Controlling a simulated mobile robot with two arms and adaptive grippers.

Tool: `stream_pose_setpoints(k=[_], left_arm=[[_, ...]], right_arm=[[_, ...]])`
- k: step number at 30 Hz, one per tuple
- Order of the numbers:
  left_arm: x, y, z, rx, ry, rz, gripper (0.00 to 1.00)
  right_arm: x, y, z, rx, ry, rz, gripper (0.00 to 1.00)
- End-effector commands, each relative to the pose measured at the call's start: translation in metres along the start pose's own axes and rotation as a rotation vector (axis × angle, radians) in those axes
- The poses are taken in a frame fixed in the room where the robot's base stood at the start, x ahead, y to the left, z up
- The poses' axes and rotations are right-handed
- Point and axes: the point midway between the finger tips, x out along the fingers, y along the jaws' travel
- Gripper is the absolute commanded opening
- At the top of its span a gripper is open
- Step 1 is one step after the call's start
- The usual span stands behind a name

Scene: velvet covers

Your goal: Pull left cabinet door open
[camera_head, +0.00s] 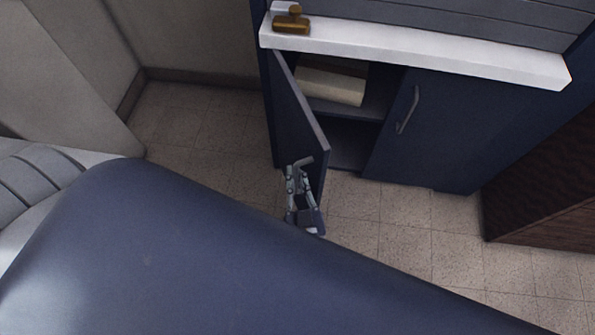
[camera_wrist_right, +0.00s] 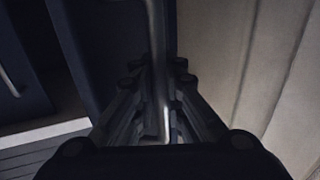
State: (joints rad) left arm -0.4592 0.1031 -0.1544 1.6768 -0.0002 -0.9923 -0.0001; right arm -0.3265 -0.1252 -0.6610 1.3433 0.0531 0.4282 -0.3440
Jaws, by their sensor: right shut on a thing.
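The left cabinet door (camera_head: 298,108) is dark blue and stands swung well open, out from the cabinet front in the head view. Its metal handle (camera_head: 304,161) is near the door's free edge. My right gripper (camera_head: 298,168) is at that handle. In the right wrist view the fingers (camera_wrist_right: 160,105) are closed around the pale handle bar (camera_wrist_right: 160,60), with the door panel (camera_wrist_right: 95,50) beside it. The inside of the cabinet shows behind the open door. My left gripper is not in view.
The right cabinet door (camera_head: 430,130) is shut and has its own handle (camera_head: 407,110). A rolled beige item (camera_head: 332,84) lies on the inner shelf. A white countertop (camera_head: 420,58) carries a brass object (camera_head: 291,20). Tiled floor (camera_head: 205,130) is open left of the door. A brown wooden unit (camera_head: 545,185) stands at right.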

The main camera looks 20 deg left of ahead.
Motion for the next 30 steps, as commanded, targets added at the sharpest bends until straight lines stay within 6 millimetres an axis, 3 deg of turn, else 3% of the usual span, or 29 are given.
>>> stream_pose_setpoints(k=[1, 4, 6, 19, 30], left_arm=[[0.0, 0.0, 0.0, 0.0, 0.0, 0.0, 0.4], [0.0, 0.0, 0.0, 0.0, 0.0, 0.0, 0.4], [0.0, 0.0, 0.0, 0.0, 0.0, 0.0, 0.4], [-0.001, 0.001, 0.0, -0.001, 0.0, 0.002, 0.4], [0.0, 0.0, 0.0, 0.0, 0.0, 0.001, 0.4]], right_arm=[[-0.006, -0.002, 0.008, -0.004, -0.017, -0.005, 0.0], [-0.006, -0.002, 0.008, -0.003, -0.018, -0.005, 0.0], [-0.006, -0.002, 0.008, -0.003, -0.018, -0.005, 0.19], [-0.009, -0.001, 0.004, 0.0, -0.008, -0.002, 0.19], [-0.083, -0.001, 0.004, -0.001, -0.011, -0.004, 0.19]])
